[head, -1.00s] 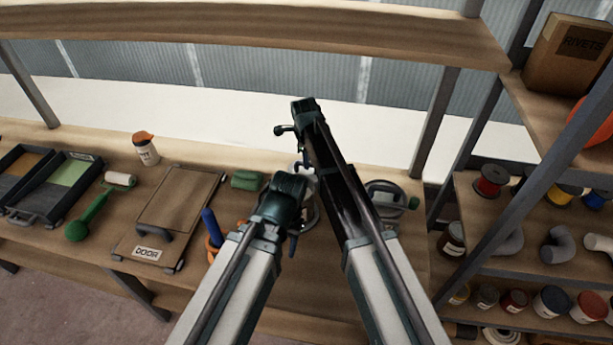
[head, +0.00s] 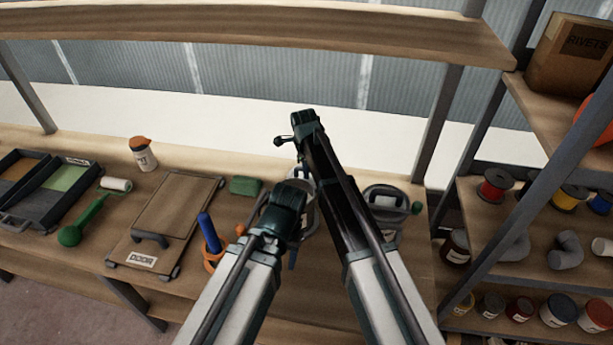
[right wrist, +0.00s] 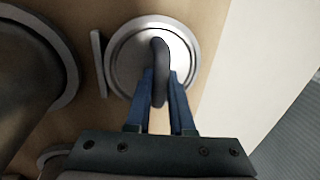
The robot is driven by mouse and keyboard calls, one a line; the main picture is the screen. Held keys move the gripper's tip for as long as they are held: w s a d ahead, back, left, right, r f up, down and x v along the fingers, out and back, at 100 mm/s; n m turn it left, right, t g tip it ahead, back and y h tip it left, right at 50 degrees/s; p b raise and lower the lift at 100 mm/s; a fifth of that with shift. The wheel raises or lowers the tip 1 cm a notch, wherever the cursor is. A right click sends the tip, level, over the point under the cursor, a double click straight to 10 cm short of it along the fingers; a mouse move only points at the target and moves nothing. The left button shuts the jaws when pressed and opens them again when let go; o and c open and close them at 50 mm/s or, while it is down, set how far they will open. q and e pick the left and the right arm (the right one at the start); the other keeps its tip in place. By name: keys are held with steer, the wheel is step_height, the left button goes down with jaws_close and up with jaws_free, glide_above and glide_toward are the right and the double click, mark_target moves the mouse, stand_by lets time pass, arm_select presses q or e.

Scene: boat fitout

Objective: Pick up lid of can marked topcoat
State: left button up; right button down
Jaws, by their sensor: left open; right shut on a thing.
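A round silver lid (right wrist: 125,55) with a dark curved handle (right wrist: 160,62) shows in the right wrist view. My right gripper (right wrist: 161,80) has its blue fingers closed on that handle. In the head view my right gripper (head: 301,172) points down at the back of the bench, largely behind my arms. A pale can (head: 309,212) stands below it, mostly hidden, and no marking on it can be read. I cannot tell whether the lid rests on the can or is raised. My left gripper (head: 292,257) is open, low and in front of the can, with nothing seen in it.
A grey can (head: 385,222) with a labelled top stands close on the right. An overhead shelf (head: 250,30) spans the back.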

arm_select(q)
steer(key=shift+r, duration=0.15)
arm_select(e)
steer(key=shift+r, duration=0.1)
step_height(320, 180, up, 10)
steer(key=p, duration=1)
arm_select(q)
step_height(320, 180, up, 10)
